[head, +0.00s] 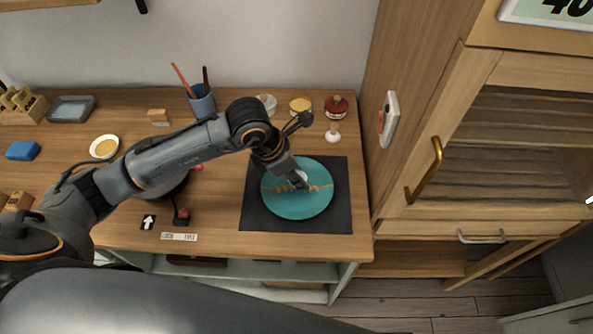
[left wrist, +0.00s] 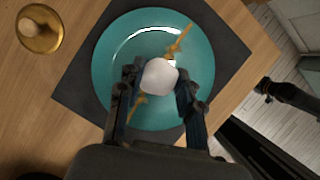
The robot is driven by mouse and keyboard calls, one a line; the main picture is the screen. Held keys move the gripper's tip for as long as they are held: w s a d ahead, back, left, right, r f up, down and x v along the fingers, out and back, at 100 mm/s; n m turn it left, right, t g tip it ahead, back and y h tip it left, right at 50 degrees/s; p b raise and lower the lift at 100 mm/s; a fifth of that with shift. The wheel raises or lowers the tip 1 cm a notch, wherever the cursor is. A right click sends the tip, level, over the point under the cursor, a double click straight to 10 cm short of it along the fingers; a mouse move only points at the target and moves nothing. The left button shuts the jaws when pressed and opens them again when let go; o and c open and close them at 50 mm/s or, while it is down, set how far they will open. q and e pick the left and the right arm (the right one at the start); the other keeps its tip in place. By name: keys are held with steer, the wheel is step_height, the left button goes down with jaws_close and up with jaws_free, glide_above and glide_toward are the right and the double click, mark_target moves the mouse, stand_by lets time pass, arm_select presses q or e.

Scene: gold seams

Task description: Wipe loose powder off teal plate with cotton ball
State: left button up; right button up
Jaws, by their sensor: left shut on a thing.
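The teal plate (head: 290,207) lies on a dark mat (head: 255,217) at the right of the counter. A gold seam with uneven golden patches (head: 316,188) runs across it; I cannot separate loose powder from seam. In the left wrist view the plate (left wrist: 110,50) shows the seam (left wrist: 178,42) on both sides of a white cotton ball (left wrist: 159,78). My left gripper (left wrist: 157,88) is shut on the cotton ball, over the plate's middle. Whether the ball touches the plate is hidden. In the head view the gripper (head: 298,183) partly covers the ball.
Behind the plate stand a white knobbed stamp-like piece (head: 333,133), a dark red jar (head: 337,107), a gold-topped jar (head: 300,106) and a blue cup with brushes (head: 202,103). A tall wooden cabinet (head: 410,150) borders the counter's right edge.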

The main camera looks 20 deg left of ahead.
mark_target(288, 185)
arm_select(q)
steer(key=shift+a, duration=0.1)
steer(key=shift+s+a+f+b, duration=0.15)
steer(key=shift+a+f+b, duration=0.1)
steer(key=shift+a+b, duration=0.3)
steer(key=shift+s+a+f+b, duration=0.1)
steer(key=shift+a+f+b, duration=0.2)
steer(key=shift+a, duration=0.35)
steer(key=shift+s+a, duration=0.1)
steer(key=shift+a, duration=0.2)
steer(key=shift+a+r, duration=0.1)
steer(key=shift+r, duration=0.05)
steer(key=shift+f+b, duration=0.85)
steer(key=shift+b, duration=0.25)
